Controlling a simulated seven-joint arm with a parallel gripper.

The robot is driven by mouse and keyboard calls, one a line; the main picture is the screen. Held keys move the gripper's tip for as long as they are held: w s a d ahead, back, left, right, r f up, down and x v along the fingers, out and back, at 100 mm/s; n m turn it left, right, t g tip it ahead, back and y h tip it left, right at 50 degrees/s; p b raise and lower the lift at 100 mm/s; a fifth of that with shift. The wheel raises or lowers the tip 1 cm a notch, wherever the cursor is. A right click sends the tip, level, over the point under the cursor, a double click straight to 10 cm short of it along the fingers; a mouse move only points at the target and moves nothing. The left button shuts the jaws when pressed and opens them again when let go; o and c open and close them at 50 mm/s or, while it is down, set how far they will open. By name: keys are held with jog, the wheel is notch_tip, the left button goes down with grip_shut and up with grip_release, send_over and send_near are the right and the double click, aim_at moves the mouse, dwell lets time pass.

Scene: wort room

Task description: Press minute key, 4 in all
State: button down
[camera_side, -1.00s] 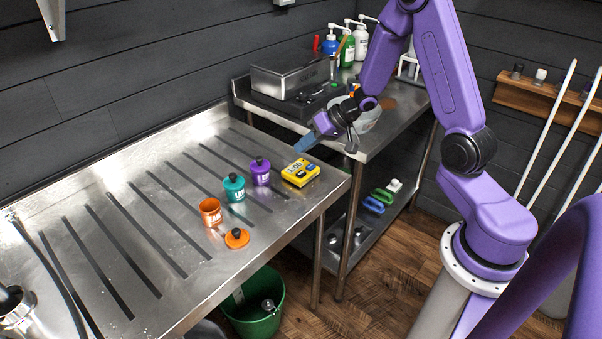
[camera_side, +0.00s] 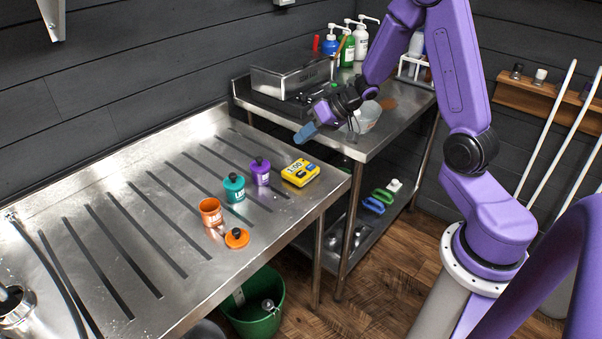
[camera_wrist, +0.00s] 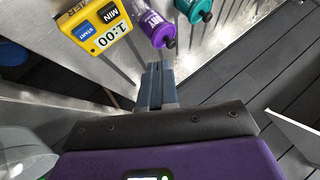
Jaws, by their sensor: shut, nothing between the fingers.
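The yellow timer (camera_side: 300,173) lies on the steel table near its right edge. In the wrist view the timer (camera_wrist: 91,42) shows at the upper left. Its display (camera_wrist: 112,32) reads 1:00. The minute key, marked MIN (camera_wrist: 108,13), is beside the display, and the blue START key (camera_wrist: 81,32) is there too. My gripper (camera_side: 300,138) is shut and empty, above and behind the timer, apart from it. In the wrist view my gripper's blue fingers (camera_wrist: 155,66) are together, to the right of the timer and below the purple jar.
A purple jar (camera_side: 260,172), a teal jar (camera_side: 234,188) and an open orange jar (camera_side: 211,213) stand left of the timer. An orange lid (camera_side: 237,238) lies by them. A second bench with a metal box (camera_side: 290,80) and bottles is behind. The table's left part is mostly clear.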

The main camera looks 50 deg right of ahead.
aim_at(305, 173)
jog(key=shift+f, duration=3.9)
jog(key=shift+f, duration=0.15)
jog(key=shift+f, duration=0.3)
jog(key=shift+f, duration=0.4)
jog(key=shift+r, duration=0.85)
jog(key=shift+r, duration=2.5)
